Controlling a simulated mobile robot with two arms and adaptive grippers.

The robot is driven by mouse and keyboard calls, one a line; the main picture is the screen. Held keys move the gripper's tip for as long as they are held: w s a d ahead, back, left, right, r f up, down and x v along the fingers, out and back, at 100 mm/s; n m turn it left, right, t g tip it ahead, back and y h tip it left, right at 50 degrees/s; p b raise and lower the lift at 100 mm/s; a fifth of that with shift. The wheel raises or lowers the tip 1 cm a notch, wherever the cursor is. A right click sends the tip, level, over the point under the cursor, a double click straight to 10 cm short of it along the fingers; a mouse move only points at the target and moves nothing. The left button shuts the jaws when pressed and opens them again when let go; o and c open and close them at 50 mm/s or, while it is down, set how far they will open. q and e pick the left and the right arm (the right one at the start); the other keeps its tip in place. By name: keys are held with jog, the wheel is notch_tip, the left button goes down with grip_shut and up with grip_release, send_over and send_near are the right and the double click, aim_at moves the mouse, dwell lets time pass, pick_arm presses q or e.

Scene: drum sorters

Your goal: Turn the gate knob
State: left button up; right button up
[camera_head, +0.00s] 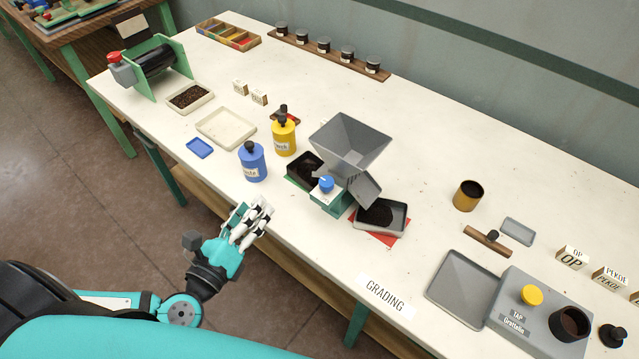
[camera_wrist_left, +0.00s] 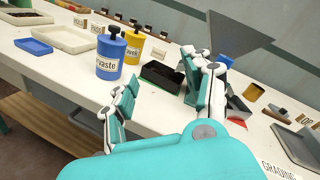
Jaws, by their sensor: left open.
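The blue gate knob (camera_head: 326,184) sits on top of a small green box with a white face (camera_head: 328,198), at the front of a grey hopper (camera_head: 350,147). A grey chute slopes down to the right from the hopper. My left gripper (camera_head: 254,212) is open and empty at the table's front edge, left of the knob and apart from it. In the left wrist view, its fingers (camera_wrist_left: 165,92) are spread, and the right finger partly hides the gate box and the knob (camera_wrist_left: 226,61). My right gripper is not in view.
A blue waste bottle (camera_head: 252,163) and a yellow bottle (camera_head: 283,136) stand left of the hopper. A dark-filled tray (camera_head: 304,168) lies beside it, and another (camera_head: 393,216) lies under the chute. The table's front middle is mostly clear.

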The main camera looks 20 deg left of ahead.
aim_at(321, 187)
pick_arm(q)
jog(key=s+d+r+m+g+h, duration=0.25)
jog(key=s+m+h, duration=0.45)
jog(key=m, duration=0.6)
jog(key=shift+n+h, duration=0.3)
jog(key=shift+h, duration=0.2)
jog(key=p+x, duration=0.2)
jog(key=x, duration=0.6)
jog(key=p+x, duration=0.3)
jog(key=x, duration=0.6)
jog(key=shift+w+a+r, duration=0.15)
jog(key=shift+a+r, duration=0.05)
jog(key=shift+w+d+f+p, duration=0.1)
jog(key=shift+w+d+p, duration=0.25)
jog(key=shift+w, duration=0.15)
grip_shut()
jog(key=shift+t, duration=0.25)
